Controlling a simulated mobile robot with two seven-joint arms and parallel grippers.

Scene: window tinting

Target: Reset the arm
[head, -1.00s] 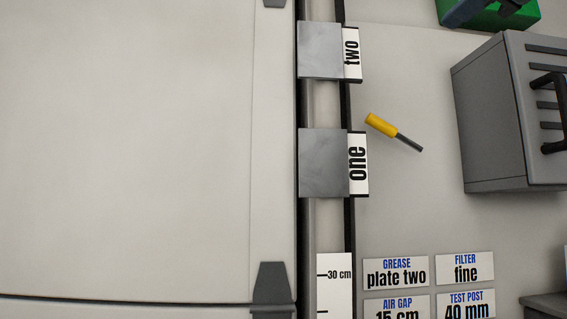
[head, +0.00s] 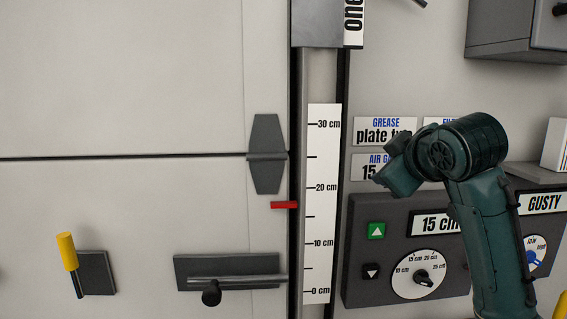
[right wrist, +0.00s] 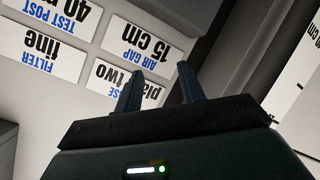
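My dark green right arm rises from the lower right in the head view. Its gripper end (head: 385,180) is in front of the white label cards, above the grey control panel (head: 360,290). In the right wrist view my right gripper (right wrist: 160,85) has its two dark fingers apart with nothing between them. The label cards "plate two" (right wrist: 112,82) and "15 cm" (right wrist: 138,42) show behind the fingers, upside down. My left arm and gripper are not in view.
The panel has a green up button (head: 376,231), a black down button (head: 371,271) and a dial (head: 418,278). A white centimetre scale (head: 320,220) stands left of it, with a red pointer (head: 284,205) beside it. A yellow-handled lever (head: 67,252) is at lower left. A grey box (head: 500,35) is at upper right.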

